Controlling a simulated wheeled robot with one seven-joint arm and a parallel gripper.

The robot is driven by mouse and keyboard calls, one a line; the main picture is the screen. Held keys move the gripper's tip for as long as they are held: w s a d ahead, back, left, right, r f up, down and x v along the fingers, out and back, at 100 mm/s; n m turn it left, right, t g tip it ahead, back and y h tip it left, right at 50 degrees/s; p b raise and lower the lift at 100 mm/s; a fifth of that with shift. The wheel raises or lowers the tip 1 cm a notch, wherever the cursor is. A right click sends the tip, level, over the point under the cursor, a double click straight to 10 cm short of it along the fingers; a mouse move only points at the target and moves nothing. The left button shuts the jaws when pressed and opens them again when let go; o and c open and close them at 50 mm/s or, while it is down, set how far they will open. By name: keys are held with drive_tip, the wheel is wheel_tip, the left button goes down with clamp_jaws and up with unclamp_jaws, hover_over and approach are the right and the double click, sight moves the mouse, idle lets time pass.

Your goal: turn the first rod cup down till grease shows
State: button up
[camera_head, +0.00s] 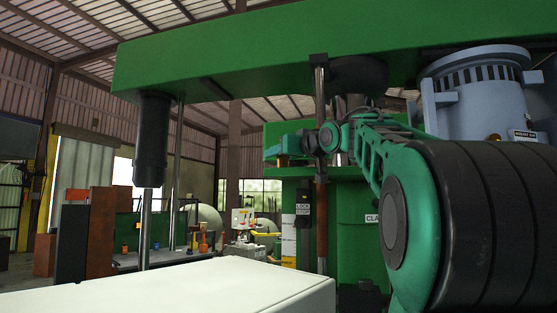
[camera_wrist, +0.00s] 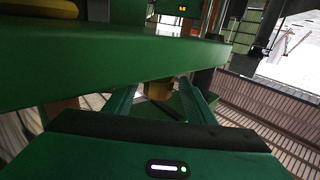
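My gripper (camera_head: 285,150) reaches left from my green arm in the head view, under the big green beam (camera_head: 240,55) and beside a thin upright rod (camera_head: 320,100). In the wrist view my gripper's two fingers (camera_wrist: 160,103) stand apart and point away from the camera. A small brass-yellow cup-like part (camera_wrist: 158,90) sits between them. Narrow gaps seem to show on both sides of it. No grease can be made out.
A grey-blue motor (camera_head: 478,85) stands behind my arm at right. A black sleeve (camera_head: 152,140) on a steel column hangs at left. A pale flat-topped box (camera_head: 190,285) fills the lower foreground. A workbench (camera_head: 165,258) with small items stands behind. A "LOCK" tag box (camera_head: 303,203) is beside the rod.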

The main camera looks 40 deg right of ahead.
drive_tip(key=shift+s, duration=0.1)
drive_tip(key=v, duration=1)
drive_tip(key=shift+s, duration=0.2)
idle(0.6)
